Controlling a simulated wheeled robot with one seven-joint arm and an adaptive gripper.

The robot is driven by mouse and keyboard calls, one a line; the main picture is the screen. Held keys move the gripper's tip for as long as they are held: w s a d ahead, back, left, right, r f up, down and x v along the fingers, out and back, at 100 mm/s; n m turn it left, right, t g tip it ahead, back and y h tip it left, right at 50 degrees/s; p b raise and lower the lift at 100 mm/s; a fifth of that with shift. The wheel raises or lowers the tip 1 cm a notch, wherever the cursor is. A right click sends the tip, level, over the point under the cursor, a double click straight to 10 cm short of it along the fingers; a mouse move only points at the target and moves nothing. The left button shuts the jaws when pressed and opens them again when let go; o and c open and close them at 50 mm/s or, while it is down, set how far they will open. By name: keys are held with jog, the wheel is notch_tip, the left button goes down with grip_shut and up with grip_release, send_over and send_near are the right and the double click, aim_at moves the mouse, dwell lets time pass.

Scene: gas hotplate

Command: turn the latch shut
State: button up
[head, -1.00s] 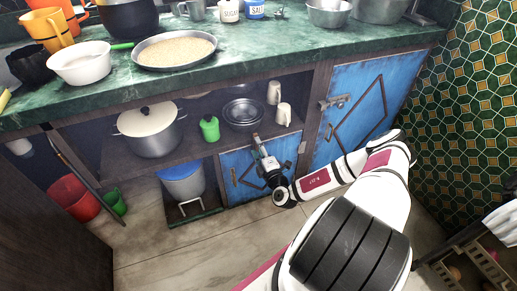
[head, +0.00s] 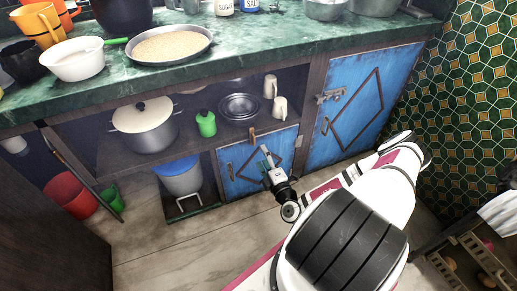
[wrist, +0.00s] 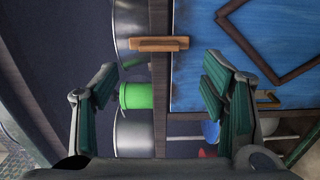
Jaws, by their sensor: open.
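The latch is a small wooden bar (head: 252,137) at the top of the small blue door (head: 240,182) under the counter. In the head view it stands upright across the wooden rail above the door. In the wrist view the bar (wrist: 159,43) lies sideways across that rail, and one end appears to overlap the door's blue edge. My gripper (head: 267,155) is in front of the door, just below and right of the latch. In the wrist view my gripper (wrist: 160,78) is open and empty, with the latch ahead between the finger lines, apart from both.
An open shelf above and left of the door holds a lidded pot (head: 146,125), a green container (head: 206,123), a metal bowl (head: 239,108) and light mugs (head: 279,107). A larger blue door (head: 355,105) with a metal bolt (head: 330,96) stands right. A blue-lidded bin (head: 181,178) is left.

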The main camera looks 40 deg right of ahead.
jog(key=v, duration=0.3)
jog(key=shift+s+a, duration=0.1)
jog(key=shift+s, duration=0.2)
dwell(0.3)
